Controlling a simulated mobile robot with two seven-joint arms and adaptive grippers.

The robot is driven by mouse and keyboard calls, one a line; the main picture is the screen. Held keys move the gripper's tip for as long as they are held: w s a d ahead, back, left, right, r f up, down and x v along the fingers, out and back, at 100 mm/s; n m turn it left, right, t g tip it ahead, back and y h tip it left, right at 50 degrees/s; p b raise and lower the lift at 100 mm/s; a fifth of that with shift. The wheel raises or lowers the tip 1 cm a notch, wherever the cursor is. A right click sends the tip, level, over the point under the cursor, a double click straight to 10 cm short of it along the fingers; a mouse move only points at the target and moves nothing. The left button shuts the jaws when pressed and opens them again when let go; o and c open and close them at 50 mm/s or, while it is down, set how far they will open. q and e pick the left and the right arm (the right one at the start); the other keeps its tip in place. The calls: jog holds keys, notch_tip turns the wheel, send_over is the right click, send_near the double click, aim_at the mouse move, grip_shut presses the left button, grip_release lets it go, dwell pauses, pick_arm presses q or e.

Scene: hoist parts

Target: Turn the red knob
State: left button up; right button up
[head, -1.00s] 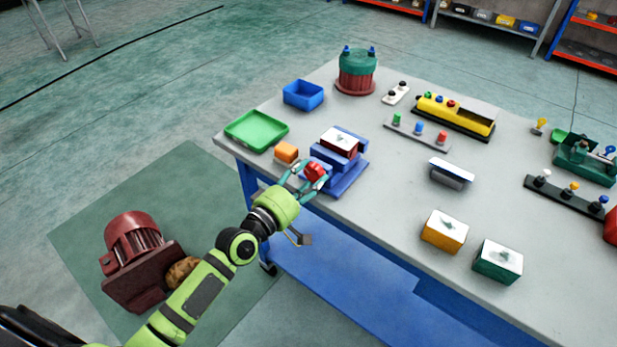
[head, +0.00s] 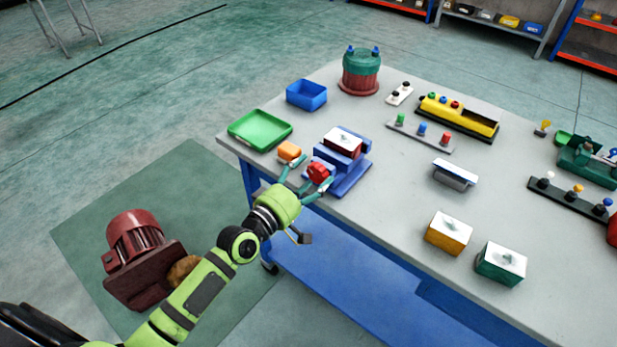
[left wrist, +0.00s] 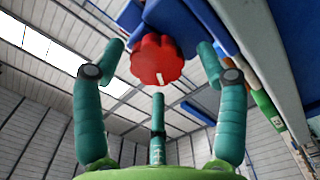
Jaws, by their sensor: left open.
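The red knob (head: 318,172) is on the front of a blue fixture (head: 349,178) near the table's near left edge. In the left wrist view the knob (left wrist: 157,60) is a lobed red disc with a white mark at its lower edge. My left gripper (head: 308,176) is open, with its teal fingers spread on either side of the knob. In the left wrist view the fingers (left wrist: 160,60) show gaps to the knob on both sides, and a third finger is below it. My right gripper is not in view.
An orange block (head: 289,151) and a green tray (head: 260,147) lie left of the fixture. A blue bin (head: 306,94) and a green and red drum (head: 361,72) stand behind. A red motor (head: 135,235) sits on the floor mat.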

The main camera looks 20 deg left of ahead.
pick_arm(q)
jog(key=shift+s+a+f, duration=0.1)
jog(key=shift+s, duration=0.4)
jog(key=v, duration=1.1)
jog(key=shift+a, duration=0.1)
jog(key=w+d+m+p, duration=0.1)
jog(key=w+m, duration=0.2)
jog(key=w+d+m+p, duration=0.2)
jog(key=w+m, duration=0.1)
jog(key=w, duration=0.1)
jog(key=w+d+m+p, duration=0.1)
jog(key=w+m+p, duration=0.1)
jog(key=w+m, duration=0.1)
jog(key=shift+w+d, duration=0.3)
jog(key=shift+w, duration=0.25)
jog(key=c, duration=1.2)
